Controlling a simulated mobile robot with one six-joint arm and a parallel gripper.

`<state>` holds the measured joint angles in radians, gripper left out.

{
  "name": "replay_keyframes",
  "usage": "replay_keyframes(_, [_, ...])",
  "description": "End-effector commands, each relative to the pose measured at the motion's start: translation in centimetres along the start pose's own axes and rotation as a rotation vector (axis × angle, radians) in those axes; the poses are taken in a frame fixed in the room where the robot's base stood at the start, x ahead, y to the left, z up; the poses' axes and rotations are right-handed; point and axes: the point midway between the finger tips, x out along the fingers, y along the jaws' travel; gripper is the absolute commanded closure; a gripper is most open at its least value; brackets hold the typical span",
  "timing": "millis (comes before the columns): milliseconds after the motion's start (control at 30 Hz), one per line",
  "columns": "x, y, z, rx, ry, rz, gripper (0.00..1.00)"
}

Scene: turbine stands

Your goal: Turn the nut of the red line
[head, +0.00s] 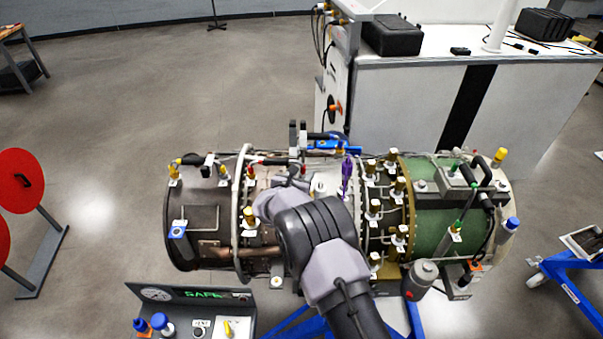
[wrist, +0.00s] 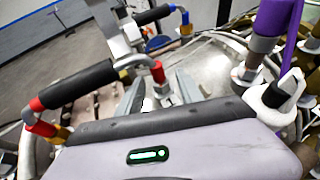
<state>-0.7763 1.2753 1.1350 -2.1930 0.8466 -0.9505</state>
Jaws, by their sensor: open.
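The red line is a thick black hose with red ends. In the wrist view its black sleeve (wrist: 75,85) runs across the left, with one red end (wrist: 40,125) at lower left and the other red end with its metal fitting (wrist: 157,72) near the middle. In the head view the red line (head: 275,162) lies along the top of the turbine. My gripper (wrist: 160,88) is open, with a grey finger on each side of the red fitting. I cannot tell whether either finger touches it. In the head view my wrist and arm hide much of the gripper (head: 298,182).
The turbine casing (head: 203,238) carries several capped fittings and lines. A blue-ended line (wrist: 155,14) lies beyond the red one. A purple-wrapped part (wrist: 275,18) stands close at right, also in the head view (head: 347,175). A white cabinet (head: 400,105) stands behind; open floor is at left.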

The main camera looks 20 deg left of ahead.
Motion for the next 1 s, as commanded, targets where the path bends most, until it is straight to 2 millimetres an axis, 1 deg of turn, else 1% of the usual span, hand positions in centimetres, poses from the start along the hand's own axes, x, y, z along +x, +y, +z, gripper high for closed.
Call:
replay_keyframes(100, [0.34,-0.01,-0.06,0.000,0.001,0.000,0.56])
replay_keyframes(267, [0.34,0.00,-0.04,0.000,0.000,0.000,0.56])
replay_keyframes(300, [0.33,0.00,-0.04,0.000,0.000,0.000,0.60])
replay_keyframes(367, [0.32,0.00,-0.03,0.000,0.000,0.000,0.72])
replay_keyframes(500, [0.31,0.00,-0.02,0.001,0.000,0.000,1.00])
replay_keyframes(733, [0.51,0.11,-0.12,0.012,-0.008,-0.022,1.00])
replay_keyframes(1000, [1.11,0.59,-0.83,0.108,-0.020,-0.237,1.00])
